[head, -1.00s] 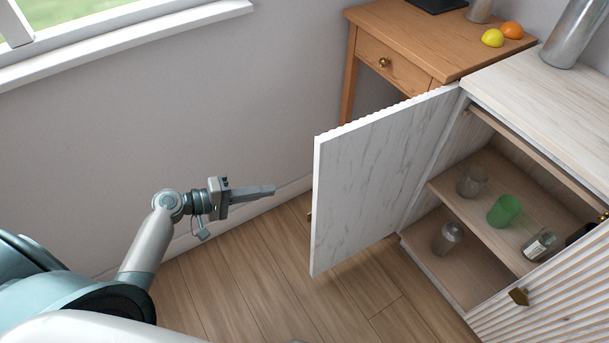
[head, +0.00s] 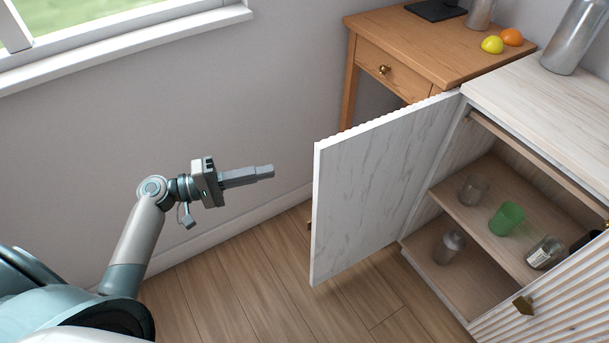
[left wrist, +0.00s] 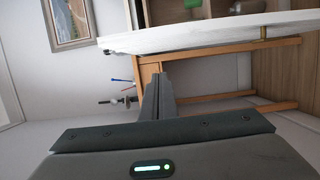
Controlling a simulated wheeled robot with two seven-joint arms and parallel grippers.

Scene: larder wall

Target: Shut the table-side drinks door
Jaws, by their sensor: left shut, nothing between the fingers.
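The table-side drinks door (head: 375,185) is a white, marble-patterned panel on the left of the white cabinet. It stands wide open, swung out toward the room beside the wooden table. In the left wrist view the door (left wrist: 200,36) runs across the top as a pale slab. My left gripper (head: 268,171) is shut and empty. It is in the air left of the door's free edge, on its outer side, apart from it. In the left wrist view its fingers (left wrist: 158,95) show pressed together below the door. My right gripper is not in view.
The open cabinet has a shelf (head: 480,203) with a green glass (head: 507,218), clear glasses and a jar. A second, ribbed door (head: 560,305) with a brass knob is at lower right. The wooden table (head: 430,45) stands behind. Bare floor (head: 240,270) lies in front.

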